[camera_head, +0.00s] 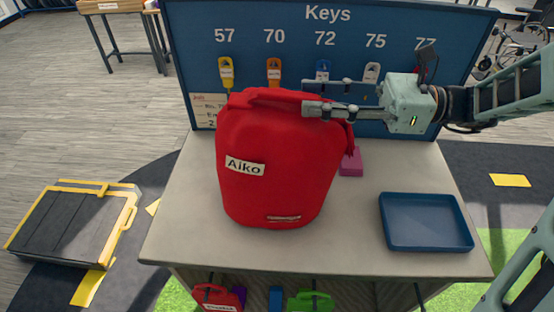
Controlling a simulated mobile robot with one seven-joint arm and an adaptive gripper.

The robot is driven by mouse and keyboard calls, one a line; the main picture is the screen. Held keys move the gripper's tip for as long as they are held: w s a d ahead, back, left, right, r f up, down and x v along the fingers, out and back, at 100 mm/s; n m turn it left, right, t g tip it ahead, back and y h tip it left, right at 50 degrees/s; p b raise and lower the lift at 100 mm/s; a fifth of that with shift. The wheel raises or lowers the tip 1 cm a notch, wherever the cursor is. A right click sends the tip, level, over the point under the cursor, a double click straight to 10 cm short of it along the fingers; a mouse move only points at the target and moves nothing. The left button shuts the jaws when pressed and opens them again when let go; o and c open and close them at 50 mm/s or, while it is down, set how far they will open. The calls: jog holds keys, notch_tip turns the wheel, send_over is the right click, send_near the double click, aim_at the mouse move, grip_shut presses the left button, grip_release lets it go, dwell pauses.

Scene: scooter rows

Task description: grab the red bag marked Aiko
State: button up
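The red bag (275,170) with a white "Aiko" label (245,166) stands upright on the table, left of its middle. Its handle runs along the top. My gripper (306,97) comes in from the right at the top right of the bag. Its two fingers are spread apart, one behind the other. The nearer finger overlaps the bag's top edge in the picture. The right end of the handle appears to lie near or between the fingertips; I cannot tell whether they touch it.
The grey table (370,230) carries a blue tray (425,247) at right and a pink block (351,163) behind the bag. A blue key board (395,40) with several hanging keys rises close behind. A yellow-and-black cart (70,225) lies on the floor at left. Small bags hang at the table's front.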

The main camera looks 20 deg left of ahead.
aim_at(259, 93)
jog(key=x, duration=0.7)
jog(key=shift+a+r+p, duration=0.1)
jog(key=shift+a+p, duration=0.15)
jog(key=shift+p, duration=0.05)
jog(key=shift+d, duration=0.1)
jog(key=shift+c, duration=0.6)
grip_shut()
jog(key=shift+w, duration=0.1)
